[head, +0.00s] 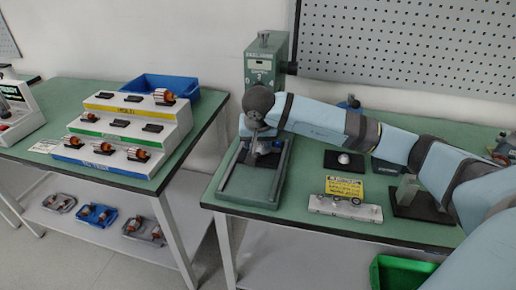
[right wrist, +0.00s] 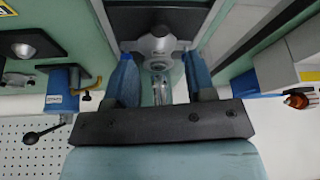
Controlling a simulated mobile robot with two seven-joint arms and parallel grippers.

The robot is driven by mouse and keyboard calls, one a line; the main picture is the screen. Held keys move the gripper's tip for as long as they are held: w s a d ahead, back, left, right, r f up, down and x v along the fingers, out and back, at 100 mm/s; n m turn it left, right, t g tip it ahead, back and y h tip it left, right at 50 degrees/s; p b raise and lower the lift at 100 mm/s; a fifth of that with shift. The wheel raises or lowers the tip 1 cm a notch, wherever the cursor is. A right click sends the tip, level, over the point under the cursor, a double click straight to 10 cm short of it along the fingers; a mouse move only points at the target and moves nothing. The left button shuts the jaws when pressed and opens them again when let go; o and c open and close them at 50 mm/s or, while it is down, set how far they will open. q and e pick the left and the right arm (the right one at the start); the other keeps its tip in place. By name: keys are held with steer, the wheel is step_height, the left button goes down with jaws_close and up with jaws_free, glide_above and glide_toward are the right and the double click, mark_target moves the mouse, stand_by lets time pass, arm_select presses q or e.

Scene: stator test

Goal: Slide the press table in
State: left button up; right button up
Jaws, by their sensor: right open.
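The green press (head: 266,66) stands at the back left of the right-hand bench. Its base has two rails running toward the bench's front edge (head: 243,195). The press table, a dark plate (head: 247,158), lies between the rails and is partly hidden by my right arm. My right gripper (head: 262,148) points down over it. In the right wrist view the gripper (right wrist: 161,82) is open, with its blue fingers spread on either side of a grey rounded part (right wrist: 160,45). I cannot tell whether the fingers touch that part. My left gripper is not in view.
Right of the press lie a dark pad (head: 343,161), a yellow card (head: 345,188) and a pale block (head: 345,208). A green bin (head: 400,272) is below the front edge. The left bench holds a stepped rack (head: 124,140) and a blue tray (head: 160,84).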

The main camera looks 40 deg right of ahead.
steer(key=v, duration=0.7)
steer(key=shift+r, duration=0.15)
